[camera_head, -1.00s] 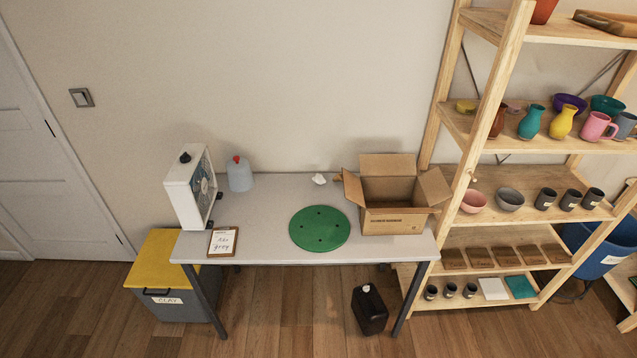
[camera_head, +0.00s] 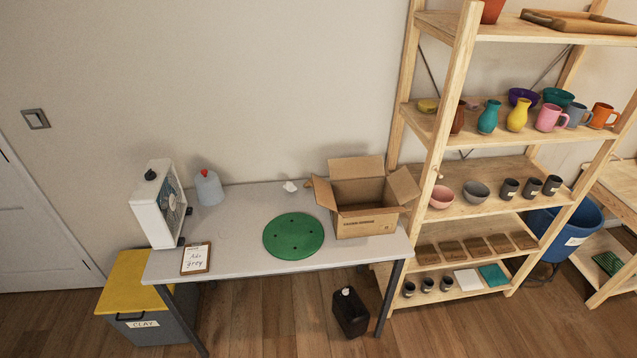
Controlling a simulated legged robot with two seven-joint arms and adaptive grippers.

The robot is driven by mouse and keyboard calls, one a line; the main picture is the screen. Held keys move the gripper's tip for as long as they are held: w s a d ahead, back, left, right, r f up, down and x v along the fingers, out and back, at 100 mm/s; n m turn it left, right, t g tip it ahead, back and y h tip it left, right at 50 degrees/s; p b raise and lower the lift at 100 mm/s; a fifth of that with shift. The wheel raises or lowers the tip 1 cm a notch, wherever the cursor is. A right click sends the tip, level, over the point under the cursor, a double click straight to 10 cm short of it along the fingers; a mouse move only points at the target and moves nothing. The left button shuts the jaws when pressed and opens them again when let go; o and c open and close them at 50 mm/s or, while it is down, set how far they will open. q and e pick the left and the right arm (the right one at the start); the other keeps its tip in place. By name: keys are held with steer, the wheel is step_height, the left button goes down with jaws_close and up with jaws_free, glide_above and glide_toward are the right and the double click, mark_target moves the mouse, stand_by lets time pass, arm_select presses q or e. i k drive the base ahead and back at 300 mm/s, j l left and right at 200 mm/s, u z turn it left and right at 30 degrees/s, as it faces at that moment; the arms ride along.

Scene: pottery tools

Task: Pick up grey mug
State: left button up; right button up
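A blue-grey mug (camera_head: 577,114) stands on the second shelf from the top of the wooden rack, between a pink mug (camera_head: 548,118) and an orange mug (camera_head: 603,116). It appears upright, and the pink mug stands close on its left. Several dark grey cups (camera_head: 531,187) stand on the shelf below; I cannot make out handles on them. Neither of my grippers is in view.
The wooden rack (camera_head: 437,150) fills the right side. A grey table (camera_head: 225,262) holds an open cardboard box (camera_head: 367,223), a green disc (camera_head: 293,236), a fan (camera_head: 158,204) and a clipboard (camera_head: 196,259). A dark canister (camera_head: 350,312) stands on the floor. Front floor is clear.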

mark_target(575, 110)
steer(key=z, duration=1.55)
